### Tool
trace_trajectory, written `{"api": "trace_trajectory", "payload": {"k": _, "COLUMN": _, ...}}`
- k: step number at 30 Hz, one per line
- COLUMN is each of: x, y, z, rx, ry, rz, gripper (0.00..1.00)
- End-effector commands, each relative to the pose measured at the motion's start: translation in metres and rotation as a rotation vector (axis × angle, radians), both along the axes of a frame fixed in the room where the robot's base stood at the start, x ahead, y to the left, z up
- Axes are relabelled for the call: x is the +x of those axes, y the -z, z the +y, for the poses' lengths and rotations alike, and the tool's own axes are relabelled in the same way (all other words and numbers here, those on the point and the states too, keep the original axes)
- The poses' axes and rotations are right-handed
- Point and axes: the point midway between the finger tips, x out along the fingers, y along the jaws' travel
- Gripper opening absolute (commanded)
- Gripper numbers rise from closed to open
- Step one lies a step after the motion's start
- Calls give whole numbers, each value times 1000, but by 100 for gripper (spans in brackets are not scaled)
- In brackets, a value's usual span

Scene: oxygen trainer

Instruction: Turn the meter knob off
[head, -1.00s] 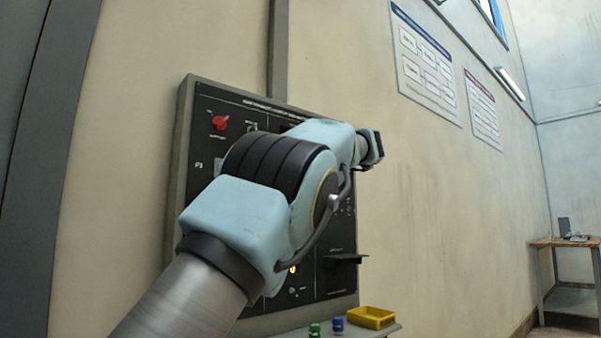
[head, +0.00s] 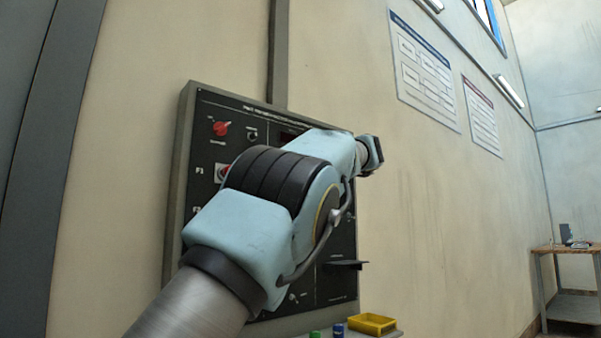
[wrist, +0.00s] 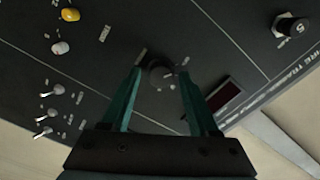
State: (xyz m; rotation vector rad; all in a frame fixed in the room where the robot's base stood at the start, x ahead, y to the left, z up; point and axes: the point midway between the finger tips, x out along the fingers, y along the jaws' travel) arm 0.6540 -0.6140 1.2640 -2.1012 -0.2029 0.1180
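A dark round knob (wrist: 158,76) with a pale pointer mark beside it sits on the black panel in the wrist view. My gripper (wrist: 161,73) is open, its two teal fingers pointing at the panel on either side of this knob. The knob lies between the fingertips, and I cannot tell whether either finger touches it. The knob's label is too small to read. In the head view my arm covers much of the panel (head: 328,292), and my gripper is hidden there.
The wrist view shows a dark red display (wrist: 223,95), another black knob (wrist: 291,26), a yellow lamp (wrist: 70,14) and several toggle switches.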

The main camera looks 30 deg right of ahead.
Motion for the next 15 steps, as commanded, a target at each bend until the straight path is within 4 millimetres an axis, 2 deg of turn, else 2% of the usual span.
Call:
{"api": "trace_trajectory", "payload": {"k": 10, "x": -3, "y": -1, "z": -1, "rx": 0, "ry": 3, "rz": -2, "gripper": 68}}
{"api": "trace_trajectory", "payload": {"k": 15, "x": -23, "y": 0, "z": -6, "rx": -1, "ry": 5, "rz": -2, "gripper": 68}}
